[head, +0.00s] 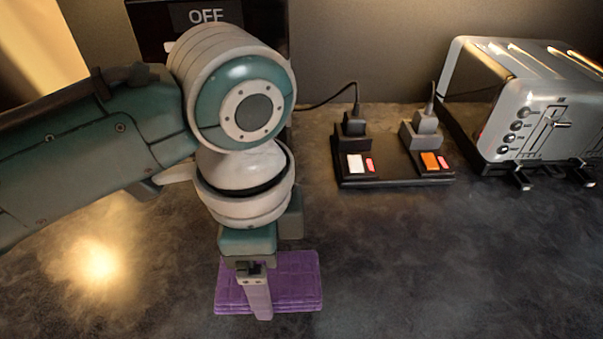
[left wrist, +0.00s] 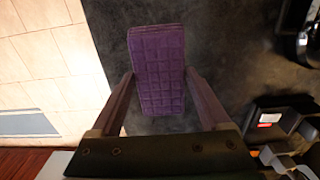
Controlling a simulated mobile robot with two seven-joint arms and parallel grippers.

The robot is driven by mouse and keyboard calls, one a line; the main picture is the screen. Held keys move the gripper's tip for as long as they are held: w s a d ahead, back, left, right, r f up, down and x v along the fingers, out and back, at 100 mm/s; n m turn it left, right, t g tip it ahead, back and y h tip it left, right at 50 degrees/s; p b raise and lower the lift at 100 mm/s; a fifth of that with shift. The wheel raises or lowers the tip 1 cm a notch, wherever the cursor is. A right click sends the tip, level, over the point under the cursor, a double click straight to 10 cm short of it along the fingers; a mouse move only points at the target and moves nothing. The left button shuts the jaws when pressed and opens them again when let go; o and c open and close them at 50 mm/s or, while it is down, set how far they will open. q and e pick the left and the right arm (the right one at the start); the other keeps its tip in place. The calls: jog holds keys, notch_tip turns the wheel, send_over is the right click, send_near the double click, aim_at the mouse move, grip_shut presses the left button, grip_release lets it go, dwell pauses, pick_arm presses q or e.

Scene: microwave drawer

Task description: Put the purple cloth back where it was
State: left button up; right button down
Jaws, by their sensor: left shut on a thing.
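The purple cloth (head: 297,283) is a flat folded stack with a grid pattern, at the lower middle of the head view on or just above the dark counter. My left gripper (head: 260,312) points down over it and hides part of its left side. In the left wrist view the cloth (left wrist: 158,60) lies between the two fingers of my left gripper (left wrist: 160,76), which is shut on its sides. I cannot tell whether the cloth touches the counter. My right gripper is in neither view.
A black unit with two plugs and lit switches (head: 395,181) stands behind and right of the cloth. A silver toaster (head: 530,105) is at the back right. A dark appliance marked OFF (head: 206,16) is behind my arm. The counter (head: 440,265) is clear at the front right.

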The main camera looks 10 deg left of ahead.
pick_arm(q)
jog(key=shift+f+b, duration=0.6)
jog(key=shift+f, duration=2.35)
jog(key=shift+f, duration=0.2)
jog(key=o, duration=1.5)
jog(key=shift+c, duration=0.2)
